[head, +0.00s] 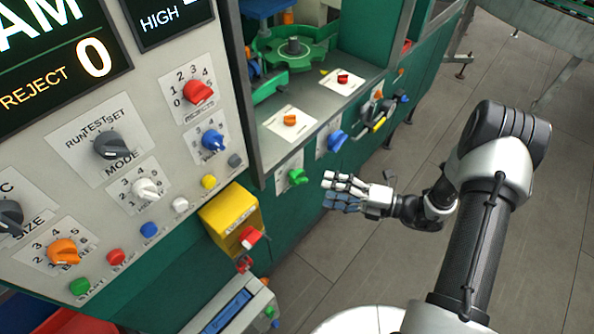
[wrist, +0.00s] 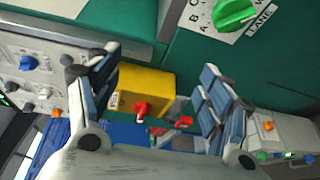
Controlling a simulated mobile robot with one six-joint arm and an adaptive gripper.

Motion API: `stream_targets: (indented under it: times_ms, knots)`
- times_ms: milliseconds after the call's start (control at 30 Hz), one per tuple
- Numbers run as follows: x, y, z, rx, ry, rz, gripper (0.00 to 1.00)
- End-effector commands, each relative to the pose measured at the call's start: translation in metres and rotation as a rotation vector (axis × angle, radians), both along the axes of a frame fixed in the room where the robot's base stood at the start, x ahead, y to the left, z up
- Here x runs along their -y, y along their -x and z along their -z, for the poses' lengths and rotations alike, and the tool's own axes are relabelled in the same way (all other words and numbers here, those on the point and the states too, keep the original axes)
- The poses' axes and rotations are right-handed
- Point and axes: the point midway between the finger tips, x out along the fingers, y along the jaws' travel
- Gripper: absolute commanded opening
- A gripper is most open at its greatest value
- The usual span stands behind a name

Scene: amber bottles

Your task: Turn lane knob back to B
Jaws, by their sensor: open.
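The lane knob is green and sits on a white plate labelled LANE; it shows at the top right of the wrist view (wrist: 235,14) and on the green machine front in the head view (head: 297,177). Letters on its plate, A and B among them, are partly cut off or hidden, and I cannot tell which one it points at. My gripper (head: 326,190) is open and empty, just right of the knob and apart from it in the head view. In the wrist view the spread fingers (wrist: 160,60) lie below the knob, with nothing between them.
A yellow box (head: 222,213) with a red knob or lock juts out left of the lane knob. A blue knob (head: 337,140) is up and right of it. The grey control panel (head: 165,115) holds several knobs and buttons. The floor (head: 400,150) around my arm is clear.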

Motion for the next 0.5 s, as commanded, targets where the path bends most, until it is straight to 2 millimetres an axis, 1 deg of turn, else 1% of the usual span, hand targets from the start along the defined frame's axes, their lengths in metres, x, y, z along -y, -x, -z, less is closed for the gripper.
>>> stream_targets:
  times_ms: [33,100,200,333,433,500]
  knots:
    - [0.007,-0.002,0.022,-0.099,-0.064,0.075,0.72]
    - [0.015,-0.006,0.046,-0.215,-0.145,0.168,0.72]
    - [0.026,-0.008,0.075,-0.341,-0.241,0.275,0.72]
    - [0.035,-0.007,0.099,-0.439,-0.319,0.357,0.72]
    - [0.036,-0.008,0.107,-0.468,-0.344,0.383,0.72]
    - [0.032,-0.011,0.108,-0.475,-0.349,0.386,0.72]
